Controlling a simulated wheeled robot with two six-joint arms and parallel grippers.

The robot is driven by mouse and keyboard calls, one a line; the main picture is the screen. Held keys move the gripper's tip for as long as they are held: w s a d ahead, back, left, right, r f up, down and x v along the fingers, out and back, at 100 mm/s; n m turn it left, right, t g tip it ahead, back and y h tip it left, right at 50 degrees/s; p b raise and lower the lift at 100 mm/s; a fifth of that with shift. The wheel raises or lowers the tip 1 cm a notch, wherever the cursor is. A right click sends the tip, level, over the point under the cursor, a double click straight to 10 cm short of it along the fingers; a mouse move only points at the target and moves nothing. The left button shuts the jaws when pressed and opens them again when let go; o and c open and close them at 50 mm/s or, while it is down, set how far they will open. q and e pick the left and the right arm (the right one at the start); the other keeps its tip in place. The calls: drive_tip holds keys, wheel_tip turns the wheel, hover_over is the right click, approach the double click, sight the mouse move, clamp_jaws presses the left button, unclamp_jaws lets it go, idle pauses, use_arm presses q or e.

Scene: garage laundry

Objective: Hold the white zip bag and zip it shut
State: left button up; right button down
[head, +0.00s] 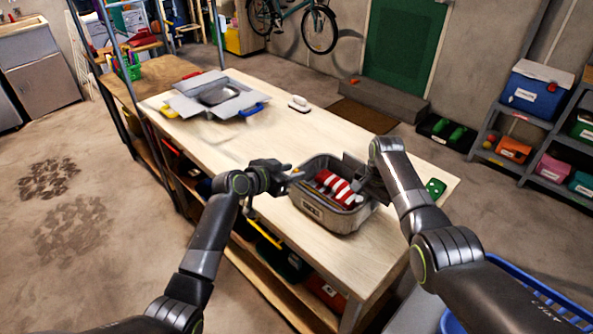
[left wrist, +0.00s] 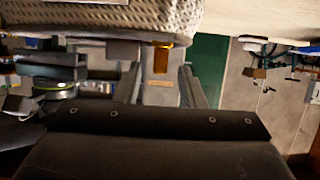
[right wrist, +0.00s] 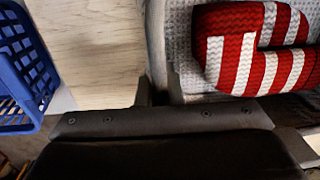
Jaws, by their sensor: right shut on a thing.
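The zip bag (head: 325,215), pale grey and knit-textured, stands open on the bench with a red-and-white striped knit item (head: 336,186) inside. In the right wrist view my right gripper (right wrist: 159,88) is shut on the bag's wall (right wrist: 157,35); in the head view it (head: 364,186) is at the bag's right side. My left gripper (head: 284,178) is open beside the bag's left end. An orange tab (head: 297,176) is at that end; in the left wrist view the tab (left wrist: 162,58) shows beyond and between the parted fingers, apparently not gripped.
The wooden bench (head: 235,150) is clear left of the bag. A grey flattened box (head: 205,95) and a white brush-like object (head: 299,104) are farther back. A green block (head: 435,187) sits near the right edge. A blue basket (head: 520,295) is below, right of the bench.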

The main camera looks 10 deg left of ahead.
use_arm(q)
drive_tip(key=shift+x, duration=1.3)
drive_tip(key=shift+c, duration=0.3)
clamp_jaws()
